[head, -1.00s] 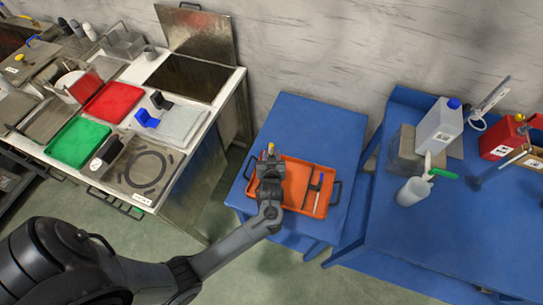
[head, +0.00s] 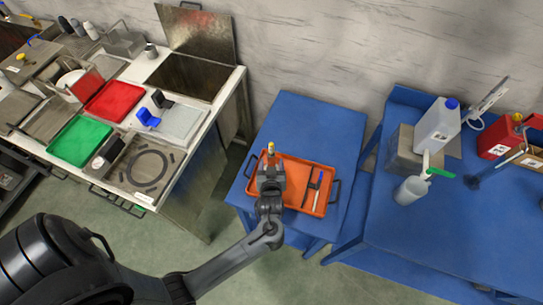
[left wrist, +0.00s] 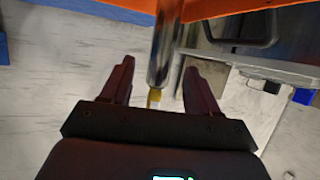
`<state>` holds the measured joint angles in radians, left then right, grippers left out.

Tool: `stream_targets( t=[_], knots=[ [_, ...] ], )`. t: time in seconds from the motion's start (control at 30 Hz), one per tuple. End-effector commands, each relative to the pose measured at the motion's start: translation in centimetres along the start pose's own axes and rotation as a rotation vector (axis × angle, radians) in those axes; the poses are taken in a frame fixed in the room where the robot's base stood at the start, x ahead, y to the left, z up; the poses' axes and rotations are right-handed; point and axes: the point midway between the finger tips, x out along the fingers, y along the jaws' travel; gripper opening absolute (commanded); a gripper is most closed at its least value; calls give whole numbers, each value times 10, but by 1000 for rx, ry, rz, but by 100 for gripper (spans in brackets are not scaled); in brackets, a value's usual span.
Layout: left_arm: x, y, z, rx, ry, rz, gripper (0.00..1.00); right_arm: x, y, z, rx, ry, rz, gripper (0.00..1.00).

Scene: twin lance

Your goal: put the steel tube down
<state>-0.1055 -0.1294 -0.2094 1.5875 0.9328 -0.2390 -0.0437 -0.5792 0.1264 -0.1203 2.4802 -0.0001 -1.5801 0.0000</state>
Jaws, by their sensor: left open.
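The steel tube (left wrist: 164,50) is a shiny grey cylinder with a yellow end, seen between my gripper's fingers in the left wrist view. A gap shows on both sides of it. In the head view its yellow tip (head: 271,148) shows just beyond my left gripper (head: 270,166), at the back left of the orange tray (head: 292,206). The tube's lower end is hidden, so I cannot tell how it rests. My left gripper is open, its dark red fingers (left wrist: 158,82) apart. My right gripper is not in view.
Dark slim tools (head: 313,188) lie in the tray's right part. The tray is on a blue table (head: 310,122) with free room behind it. A cluttered workbench (head: 200,132) stands left; another blue table (head: 440,225) with a white jug (head: 437,125) stands right.

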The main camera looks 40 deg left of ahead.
Motion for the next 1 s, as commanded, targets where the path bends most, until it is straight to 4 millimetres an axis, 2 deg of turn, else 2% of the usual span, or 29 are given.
stream_targets(
  t=[0.1, 0.3, 0.57, 0.77, 0.87, 1.0],
  knots=[
    [-23, 0, 0, -2, -2, 1, 60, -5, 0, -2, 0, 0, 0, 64],
    [-49, 0, 0, -1, -1, 1, 60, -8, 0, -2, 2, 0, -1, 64],
    [-61, 0, 1, -3, -21, 22, 60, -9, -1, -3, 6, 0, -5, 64],
    [-68, 4, 6, 9, -180, 189, 60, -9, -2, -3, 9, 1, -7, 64],
    [-87, 5, 7, 64, -307, 323, 60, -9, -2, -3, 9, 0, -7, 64],
    [-130, -5, 9, 217, -491, 483, 60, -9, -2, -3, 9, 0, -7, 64]
  ],
)
